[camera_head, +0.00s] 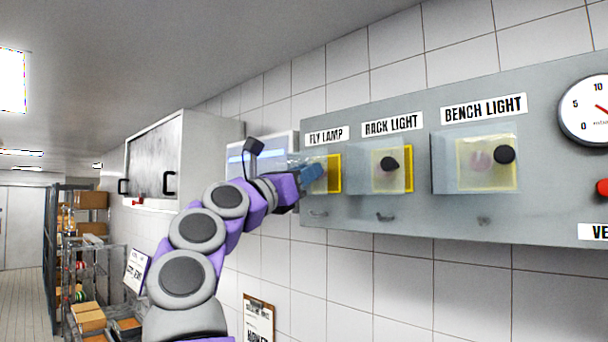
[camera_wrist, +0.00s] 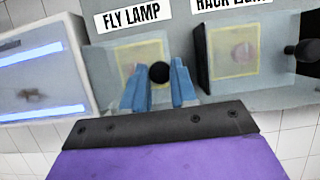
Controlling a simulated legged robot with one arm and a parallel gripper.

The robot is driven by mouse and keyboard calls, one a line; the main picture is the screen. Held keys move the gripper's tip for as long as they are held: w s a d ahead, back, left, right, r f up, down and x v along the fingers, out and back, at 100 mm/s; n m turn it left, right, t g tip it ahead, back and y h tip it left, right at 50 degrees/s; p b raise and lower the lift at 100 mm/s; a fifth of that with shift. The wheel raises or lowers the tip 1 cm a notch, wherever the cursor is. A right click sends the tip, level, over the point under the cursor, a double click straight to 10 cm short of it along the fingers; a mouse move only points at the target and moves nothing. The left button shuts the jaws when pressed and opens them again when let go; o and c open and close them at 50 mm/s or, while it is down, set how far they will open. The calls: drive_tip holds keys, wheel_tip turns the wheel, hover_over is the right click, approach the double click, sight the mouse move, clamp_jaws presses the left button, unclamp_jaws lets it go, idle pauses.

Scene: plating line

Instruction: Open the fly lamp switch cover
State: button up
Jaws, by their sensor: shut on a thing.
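The fly lamp switch cover is a clear box under the FLY LAMP label (camera_head: 327,135), over a yellow square plate (camera_head: 334,174). My gripper (camera_head: 313,172) is at this cover and hides much of it in the head view. In the wrist view the two blue fingers (camera_wrist: 158,85) stand on either side of the cover's round black knob (camera_wrist: 159,72), shut on it. The yellow plate also shows through the cover in the wrist view (camera_wrist: 137,52). I cannot tell whether the cover is swung off the panel.
The grey panel (camera_head: 360,215) carries the rack light cover (camera_head: 379,182) and bench light cover (camera_head: 446,166) to the right, each with a black knob. A round gauge (camera_head: 590,108) is farther right. A lit fly lamp unit (camera_wrist: 35,75) is close on the left.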

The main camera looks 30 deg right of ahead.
clamp_jaws()
drive_tip(key=shift+w, duration=0.1)
drive_tip(key=shift+a, duration=0.1)
